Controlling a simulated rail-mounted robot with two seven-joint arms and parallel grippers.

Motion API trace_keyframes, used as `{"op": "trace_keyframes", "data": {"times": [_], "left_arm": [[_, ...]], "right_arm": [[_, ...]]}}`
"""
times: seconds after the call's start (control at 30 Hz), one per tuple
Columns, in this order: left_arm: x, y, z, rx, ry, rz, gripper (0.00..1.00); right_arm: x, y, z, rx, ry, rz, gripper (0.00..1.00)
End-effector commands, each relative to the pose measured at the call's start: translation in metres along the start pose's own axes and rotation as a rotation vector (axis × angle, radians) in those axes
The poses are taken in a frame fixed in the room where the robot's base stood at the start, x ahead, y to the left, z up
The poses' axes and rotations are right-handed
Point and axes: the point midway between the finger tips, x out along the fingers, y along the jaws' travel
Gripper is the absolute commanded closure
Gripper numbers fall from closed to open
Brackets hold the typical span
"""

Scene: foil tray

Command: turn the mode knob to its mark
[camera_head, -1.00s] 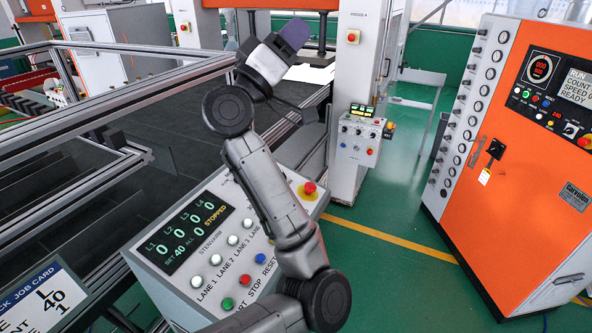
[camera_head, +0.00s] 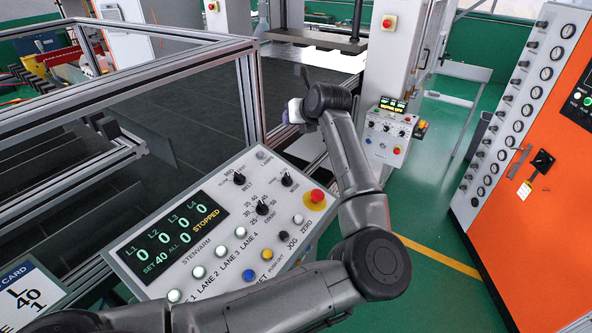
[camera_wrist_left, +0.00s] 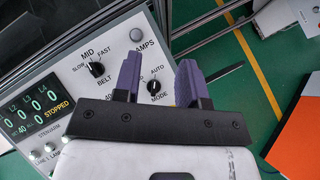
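The mode knob (camera_head: 286,178) is a small black knob at the upper part of the grey sloped control panel (camera_head: 140,247), with the round red button to its right. In the left wrist view the mode knob (camera_wrist_left: 155,86) has AUTO printed above it and MODE below. My left gripper (camera_wrist_left: 158,72) is open, its two purple fingers on either side of the knob in that picture, with nothing held. In the head view my left gripper (camera_head: 288,113) is partly hidden by my wrist and appears above and beyond the knob, apart from it. My right gripper is in neither view.
The belt knob (camera_head: 239,178) and count knob (camera_head: 262,207) sit close by on the panel. The red button (camera_head: 317,195) is near my forearm. A metal frame (camera_head: 250,95) stands behind the panel. A smaller control box (camera_head: 390,130) is farther back.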

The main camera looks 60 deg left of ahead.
Motion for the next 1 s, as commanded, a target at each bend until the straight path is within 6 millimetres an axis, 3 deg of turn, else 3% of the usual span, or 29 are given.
{"op": "trace_keyframes", "data": {"times": [0.2, 0.53, 1.0], "left_arm": [[-0.010, -0.010, -0.054, -0.032, 0.340, -0.057, 0.62], [-0.016, -0.008, -0.083, -0.034, 0.521, -0.047, 0.62], [0.051, -0.011, -0.120, -0.036, 0.519, -0.043, 0.62]], "right_arm": [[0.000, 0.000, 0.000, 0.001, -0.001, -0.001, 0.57], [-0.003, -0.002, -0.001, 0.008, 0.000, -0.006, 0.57], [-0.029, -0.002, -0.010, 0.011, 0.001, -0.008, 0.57]]}}
